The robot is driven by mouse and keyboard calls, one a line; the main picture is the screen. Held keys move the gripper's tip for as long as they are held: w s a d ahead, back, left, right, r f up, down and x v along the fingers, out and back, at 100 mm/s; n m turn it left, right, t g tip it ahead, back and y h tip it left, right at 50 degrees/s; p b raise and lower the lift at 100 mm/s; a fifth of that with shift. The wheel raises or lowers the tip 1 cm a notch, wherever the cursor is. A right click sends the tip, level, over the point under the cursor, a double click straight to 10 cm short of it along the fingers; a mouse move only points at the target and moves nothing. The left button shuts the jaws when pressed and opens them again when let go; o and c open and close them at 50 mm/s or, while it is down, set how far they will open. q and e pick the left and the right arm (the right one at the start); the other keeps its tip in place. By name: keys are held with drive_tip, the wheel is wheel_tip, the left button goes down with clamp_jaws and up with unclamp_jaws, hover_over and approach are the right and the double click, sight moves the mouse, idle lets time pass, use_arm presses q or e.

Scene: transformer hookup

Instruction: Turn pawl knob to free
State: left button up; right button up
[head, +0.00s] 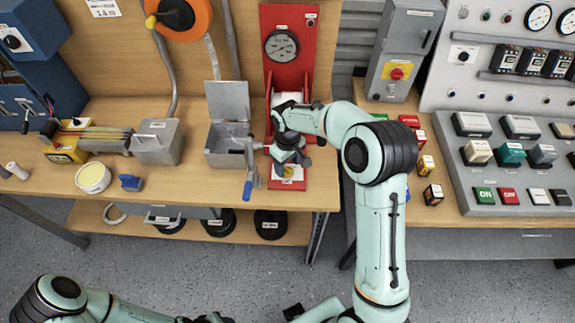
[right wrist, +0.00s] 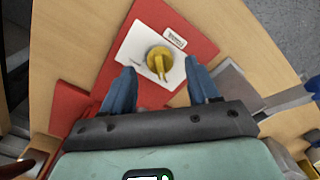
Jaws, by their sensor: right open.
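The yellow pawl knob (right wrist: 160,60) sits on a white plate (right wrist: 135,45) fixed to a red base (right wrist: 190,25) in the right wrist view. A dark mark shows on the plate beside the knob. In the head view the knob (head: 288,172) shows only partly below my right gripper (head: 288,160). My right gripper (right wrist: 162,80) is open and points down at the knob. Its two blue-grey fingers stand on either side of the knob's near side, apart from it in the picture. I cannot tell the height gap.
A crank with a blue handle (head: 248,190) stands just left of the red base. An open grey box (head: 228,140) is behind it. A red upright panel with a gauge (head: 282,47) rises at the back. Small coloured blocks (head: 433,194) lie to the right.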

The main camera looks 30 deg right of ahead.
sight(288, 169)
wheel_tip(288, 169, up, 12)
drive_tip(key=shift+p, duration=0.45)
idle(0.4)
